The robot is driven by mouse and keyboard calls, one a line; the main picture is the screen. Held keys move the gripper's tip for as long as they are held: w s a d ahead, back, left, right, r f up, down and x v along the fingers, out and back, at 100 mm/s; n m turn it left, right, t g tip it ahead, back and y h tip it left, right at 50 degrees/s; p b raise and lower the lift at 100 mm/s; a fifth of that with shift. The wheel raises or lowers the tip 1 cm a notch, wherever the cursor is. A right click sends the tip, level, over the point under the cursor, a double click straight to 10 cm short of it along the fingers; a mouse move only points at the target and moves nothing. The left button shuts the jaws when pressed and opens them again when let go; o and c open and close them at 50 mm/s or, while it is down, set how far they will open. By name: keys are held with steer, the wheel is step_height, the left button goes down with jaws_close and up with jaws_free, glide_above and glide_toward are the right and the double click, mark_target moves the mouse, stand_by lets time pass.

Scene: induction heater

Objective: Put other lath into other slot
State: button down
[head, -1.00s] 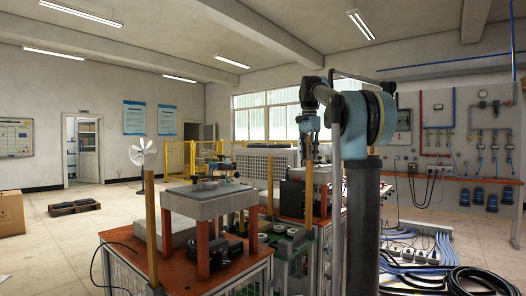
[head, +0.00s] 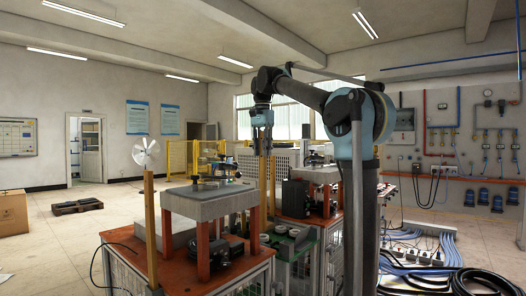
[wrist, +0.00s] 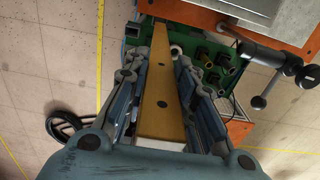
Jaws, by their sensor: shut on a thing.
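My gripper (head: 262,148) is shut on a long wooden lath (head: 263,190) that hangs upright below it in the head view. In the wrist view, this lath (wrist: 158,82), yellow-brown with dark holes, runs between the blue-grey fingers and away toward a green frame (wrist: 228,78). Another upright lath (head: 152,235) stands at the front left corner of the orange bench. A further upright strip shows just right of the held lath in the head view, partly overlapped by it. The slot is not clearly visible, and I cannot tell whether the held lath's lower end touches anything.
A grey-topped press with orange legs (head: 203,250) stands left of the held lath. A black box (head: 296,197) is close on its right. A clamp with a handle (wrist: 270,88) shows right of the lath in the wrist view. Cables (head: 440,272) lie on the floor at right.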

step_height(320, 180, down, 6)
steer(key=shift+d, duration=0.15)
stand_by(0.6)
stand_by(0.4)
steer(key=shift+s, duration=0.1)
step_height(320, 180, down, 6)
stand_by(3.0)
steer(key=c, duration=1.2)
jaws_free()
steer(key=shift+c, duration=0.2)
step_height(320, 180, up, 12)
steer(key=shift+f, duration=0.1)
